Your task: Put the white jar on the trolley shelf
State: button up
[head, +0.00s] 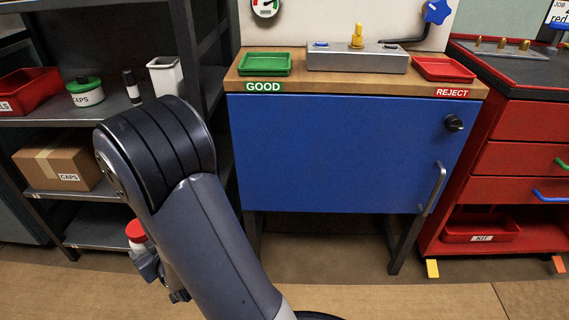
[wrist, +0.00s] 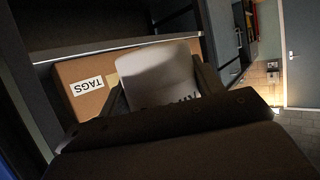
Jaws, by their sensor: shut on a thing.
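A white jar with a red lid (head: 137,232) shows at the lower left of the head view, partly hidden behind my arm. My gripper (head: 150,268) is beside it, mostly hidden by the arm. In the wrist view the pale jar (wrist: 158,72) stands between the two fingers of my gripper (wrist: 162,88), which is shut on it. Dark lettering on the jar is partly covered and upside down in that view. The red trolley (head: 505,190) is at the far right, with an open lower shelf (head: 500,248) holding a red tray marked KIT (head: 480,232).
A blue cabinet (head: 340,150) stands between the grey rack (head: 40,120) and the trolley. A cardboard box marked CAPS (head: 60,165) sits on the rack. A box marked TAGS (wrist: 72,90) is behind the jar in the wrist view. Floor in front of the cabinet is clear.

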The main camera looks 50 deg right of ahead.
aim_at(536, 232)
jog(key=k+l, duration=0.7)
jog(key=k, duration=0.15)
jog(key=k+l, duration=0.65)
jog(key=k, duration=0.2)
jog(key=k+l, duration=0.7)
jog(key=k, duration=0.15)
jog(key=k+z, duration=0.1)
jog(key=z, duration=0.35)
jog(key=k+l+z, duration=0.1)
jog(key=z, duration=0.4)
jog(key=l+z, duration=0.15)
jog(key=z, duration=0.7)
jog(key=i+j, duration=0.2)
jog(key=i, duration=0.25)
jog(key=i+j, duration=0.2)
jog(key=i, duration=0.25)
